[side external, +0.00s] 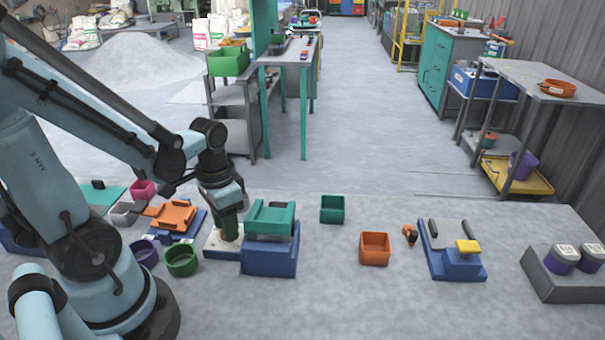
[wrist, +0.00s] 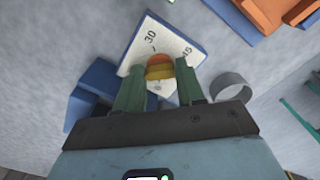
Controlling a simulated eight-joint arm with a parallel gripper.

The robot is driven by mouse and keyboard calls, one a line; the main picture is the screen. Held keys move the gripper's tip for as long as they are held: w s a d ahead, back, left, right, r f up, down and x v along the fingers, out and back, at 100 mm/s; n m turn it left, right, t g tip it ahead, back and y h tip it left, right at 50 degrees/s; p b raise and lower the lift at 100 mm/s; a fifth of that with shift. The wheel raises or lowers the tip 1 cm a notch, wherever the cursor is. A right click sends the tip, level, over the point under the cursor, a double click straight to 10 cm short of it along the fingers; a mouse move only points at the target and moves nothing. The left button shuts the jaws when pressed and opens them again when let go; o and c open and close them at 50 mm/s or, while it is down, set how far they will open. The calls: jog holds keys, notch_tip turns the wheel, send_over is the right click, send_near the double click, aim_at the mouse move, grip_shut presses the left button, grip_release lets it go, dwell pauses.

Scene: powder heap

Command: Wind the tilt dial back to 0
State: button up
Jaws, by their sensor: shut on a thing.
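The tilt dial is a white square plate (wrist: 178,42) marked 30 and 45 in the wrist view. In the side view the plate (side external: 214,246) lies left of a blue block with a teal tilting top (side external: 270,220). A round orange and yellow knob (wrist: 160,61) stands on the dial. My gripper (wrist: 158,75) has its green fingers on both sides of the knob and is shut on it. In the side view my gripper (side external: 228,228) points down onto the plate and hides the knob. The pointer's reading cannot be made out.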

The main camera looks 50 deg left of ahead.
jog(key=o, duration=1)
jog(key=shift+o, duration=0.2)
jog(key=shift+r, duration=0.1)
notch_tip(320, 180, up, 12)
jog(key=shift+w, duration=0.1)
dwell(0.3)
